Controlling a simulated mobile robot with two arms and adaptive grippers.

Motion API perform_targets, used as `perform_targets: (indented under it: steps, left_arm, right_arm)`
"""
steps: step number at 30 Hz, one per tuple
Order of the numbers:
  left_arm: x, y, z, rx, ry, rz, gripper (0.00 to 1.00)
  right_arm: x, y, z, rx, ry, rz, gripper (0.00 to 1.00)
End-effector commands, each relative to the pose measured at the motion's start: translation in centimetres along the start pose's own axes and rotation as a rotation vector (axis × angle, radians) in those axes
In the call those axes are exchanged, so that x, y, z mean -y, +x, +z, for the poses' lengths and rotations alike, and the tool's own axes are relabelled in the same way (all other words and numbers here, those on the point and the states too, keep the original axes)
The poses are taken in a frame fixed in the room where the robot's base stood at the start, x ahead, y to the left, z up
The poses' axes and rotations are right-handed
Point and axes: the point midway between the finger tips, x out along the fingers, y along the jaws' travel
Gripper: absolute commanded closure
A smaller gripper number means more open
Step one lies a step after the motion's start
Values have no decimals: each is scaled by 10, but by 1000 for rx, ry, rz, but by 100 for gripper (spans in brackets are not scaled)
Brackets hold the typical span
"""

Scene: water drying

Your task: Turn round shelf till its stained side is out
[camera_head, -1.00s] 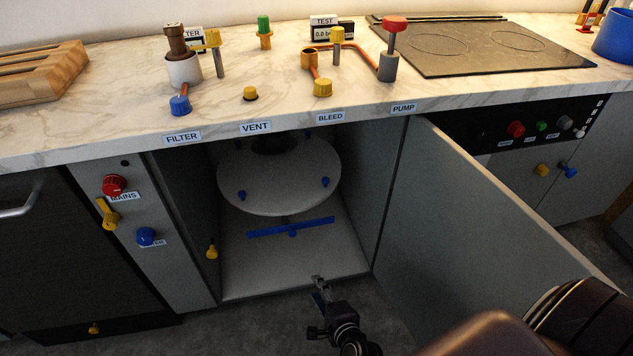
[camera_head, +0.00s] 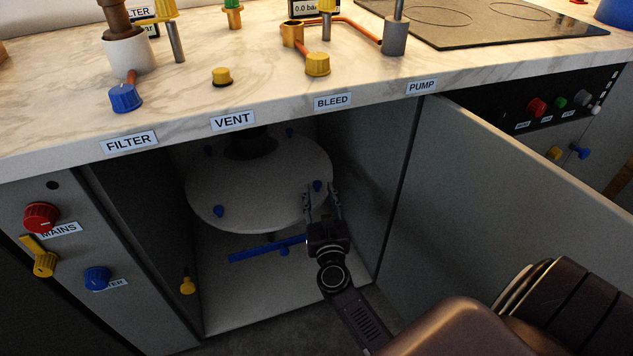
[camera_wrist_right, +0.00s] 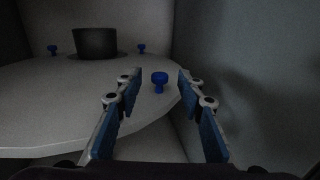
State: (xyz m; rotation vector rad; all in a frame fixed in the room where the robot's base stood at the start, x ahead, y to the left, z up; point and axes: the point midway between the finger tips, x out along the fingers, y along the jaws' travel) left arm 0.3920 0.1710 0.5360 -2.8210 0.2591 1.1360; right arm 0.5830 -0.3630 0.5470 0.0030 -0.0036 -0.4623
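The round shelf (camera_head: 255,195) is a white disc inside the open cabinet under the worktop, with a dark round column or pot at its centre. Small blue knobs stand near its rim, one at the front left (camera_head: 219,211) and one at the front right (camera_head: 318,186). No stain shows on the part I can see. My right gripper (camera_head: 322,196) is at the shelf's right front rim, fingers open on either side of the right blue knob. In the right wrist view that blue knob (camera_wrist_right: 159,82) stands between and beyond the parted fingertips, apparently untouched. My left gripper is not in view.
A blue bar (camera_head: 266,249) lies below the shelf. The open cabinet door (camera_head: 530,200) stands to the right of my right arm. The cabinet's right inner wall (camera_head: 370,170) is close to the gripper. The worktop edge labelled VENT and BLEED is above.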

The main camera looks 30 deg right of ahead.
Motion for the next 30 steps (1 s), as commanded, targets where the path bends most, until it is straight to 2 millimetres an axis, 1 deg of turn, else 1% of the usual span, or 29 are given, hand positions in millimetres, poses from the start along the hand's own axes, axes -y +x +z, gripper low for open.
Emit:
perform_targets:
  steps: [1,3,7,12,18,20,28,30]
  left_arm:
    - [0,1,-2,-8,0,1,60]
    - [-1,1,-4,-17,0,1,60]
    - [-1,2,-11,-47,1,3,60]
    - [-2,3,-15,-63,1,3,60]
    - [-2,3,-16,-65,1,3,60]
    - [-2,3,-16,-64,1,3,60]
    - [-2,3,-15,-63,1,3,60]
    - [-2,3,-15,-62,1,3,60]
  right_arm:
    - [0,10,0,2,-2,0,64]
    - [0,21,0,2,-4,1,64]
    - [0,35,-1,0,-3,1,64]
    - [0,42,-1,-2,-4,1,64]
    - [0,42,-1,-2,-4,1,64]
    - [0,42,-1,-1,-4,1,70]
    - [0,42,-1,-1,-4,1,100]
    - [0,42,-1,-1,-4,1,100]
